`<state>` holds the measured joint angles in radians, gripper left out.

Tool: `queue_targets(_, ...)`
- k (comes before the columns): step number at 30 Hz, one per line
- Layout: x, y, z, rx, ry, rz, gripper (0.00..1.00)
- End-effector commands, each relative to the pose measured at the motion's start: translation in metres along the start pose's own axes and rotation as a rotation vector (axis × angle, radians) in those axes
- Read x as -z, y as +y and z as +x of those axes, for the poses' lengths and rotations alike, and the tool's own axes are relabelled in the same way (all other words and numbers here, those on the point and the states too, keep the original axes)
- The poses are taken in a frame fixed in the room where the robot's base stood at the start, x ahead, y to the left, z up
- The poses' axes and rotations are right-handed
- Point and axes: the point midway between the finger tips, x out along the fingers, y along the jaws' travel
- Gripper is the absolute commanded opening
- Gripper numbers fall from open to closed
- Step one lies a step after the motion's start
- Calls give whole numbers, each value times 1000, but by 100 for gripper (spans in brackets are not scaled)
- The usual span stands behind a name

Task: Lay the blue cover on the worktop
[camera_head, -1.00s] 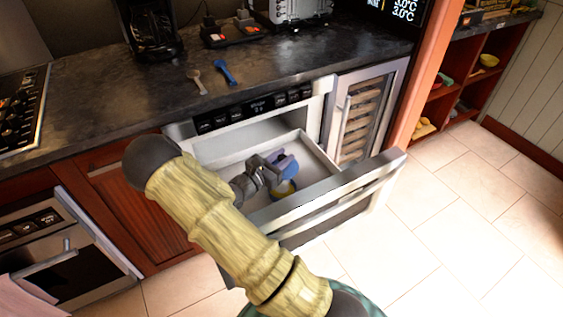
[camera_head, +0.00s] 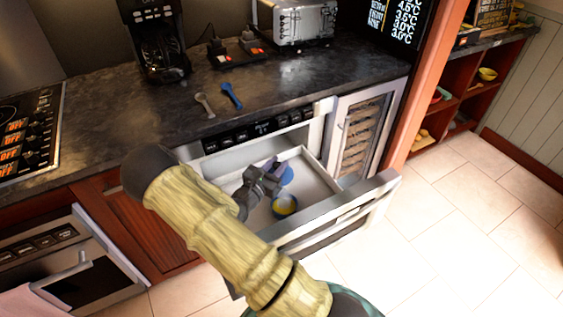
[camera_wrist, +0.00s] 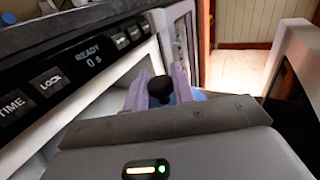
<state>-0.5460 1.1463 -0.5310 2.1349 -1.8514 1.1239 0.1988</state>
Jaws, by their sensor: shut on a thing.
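The blue cover (camera_head: 287,176) is in my gripper (camera_head: 272,165), above the inside of the open drawer. In the wrist view, the cover's black knob (camera_wrist: 160,90) sits between my two pale purple fingers, and a strip of blue cover (camera_wrist: 197,95) shows behind them. My gripper is shut on this knob. Much of the cover is hidden by the gripper. A blue bowl with yellow contents (camera_head: 285,205) stands uncovered in the drawer below. The dark worktop (camera_head: 150,118) runs above and behind the drawer.
The microwave drawer (camera_head: 318,180) is pulled out, its front panel (camera_head: 350,210) to the right. A beige spoon (camera_head: 205,104) and a blue spoon (camera_head: 231,95) lie on the worktop. A coffee maker (camera_head: 155,45), red-switched sockets and toaster (camera_head: 300,22) stand behind. Worktop left of the spoons is clear.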

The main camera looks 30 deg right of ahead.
Motion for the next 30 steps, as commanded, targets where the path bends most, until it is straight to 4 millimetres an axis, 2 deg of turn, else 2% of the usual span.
queue_targets(1,-20,2,-3,-28,0,-4,4)
queue_targets(9,-62,16,-21,-194,1,-6,4)
queue_targets(21,-116,35,-54,-459,1,-7,4)
queue_targets(30,-147,42,-85,-677,1,-8,4)
